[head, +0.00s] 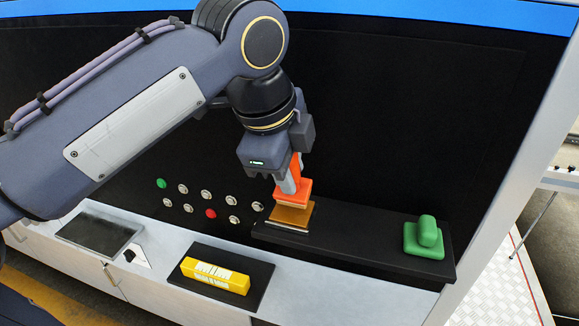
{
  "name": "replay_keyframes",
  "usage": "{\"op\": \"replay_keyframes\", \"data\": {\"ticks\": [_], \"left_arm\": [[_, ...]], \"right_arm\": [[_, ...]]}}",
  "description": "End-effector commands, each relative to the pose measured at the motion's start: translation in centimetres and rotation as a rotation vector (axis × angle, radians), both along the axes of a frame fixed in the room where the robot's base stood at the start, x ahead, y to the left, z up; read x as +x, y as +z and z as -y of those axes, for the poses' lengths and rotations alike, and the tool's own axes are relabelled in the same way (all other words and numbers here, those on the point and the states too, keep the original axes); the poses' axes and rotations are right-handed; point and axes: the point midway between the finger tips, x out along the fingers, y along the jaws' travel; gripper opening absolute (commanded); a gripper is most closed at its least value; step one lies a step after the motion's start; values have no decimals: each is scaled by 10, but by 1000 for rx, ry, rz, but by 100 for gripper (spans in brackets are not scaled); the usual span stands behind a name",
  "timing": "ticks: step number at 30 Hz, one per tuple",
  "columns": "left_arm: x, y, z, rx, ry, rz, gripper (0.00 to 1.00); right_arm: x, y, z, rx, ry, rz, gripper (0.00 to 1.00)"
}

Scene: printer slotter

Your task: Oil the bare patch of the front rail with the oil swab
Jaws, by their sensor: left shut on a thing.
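My left gripper (287,184) points down and is shut on the orange handle of a swab-like block, which I take for the oil swab (292,213). The block has an orange top, an amber-brown body and a pale lower edge. It is upright at the left end of a long black tray (350,245); I cannot tell whether it rests on the tray or hangs just above it. A green block with a rounded handle (424,238) stands at the tray's right end. I cannot make out the front rail or its bare patch. My right gripper is out of view.
A yellow box with white lettering (215,276) lies on a black mat (262,286) on the grey ledge. Left of it is a dark flat panel (98,232). Several round buttons (210,213), including green and red ones, sit on the black wall behind. The tray's middle is clear.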

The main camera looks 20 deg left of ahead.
Motion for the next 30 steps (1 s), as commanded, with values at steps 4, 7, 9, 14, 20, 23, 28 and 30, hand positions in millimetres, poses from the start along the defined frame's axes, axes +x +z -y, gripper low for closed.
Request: {"op": "replay_keyframes", "data": {"ticks": [4,7,9,14,20,23,28,30], "left_arm": [[0,17,0,0,0,2,3],[0,25,0,-1,0,2,3],[0,30,0,-1,0,3,3],[0,40,0,-2,-1,4,3],[0,48,0,-1,0,3,3],[0,48,0,0,0,3,3],[0,48,0,-1,0,3,3],[0,48,0,-1,0,3,3]], "right_arm": [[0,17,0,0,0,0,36],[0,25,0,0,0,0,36],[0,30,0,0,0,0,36],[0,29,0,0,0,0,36],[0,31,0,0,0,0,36],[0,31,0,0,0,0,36],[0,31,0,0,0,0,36],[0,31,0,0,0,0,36]]}}
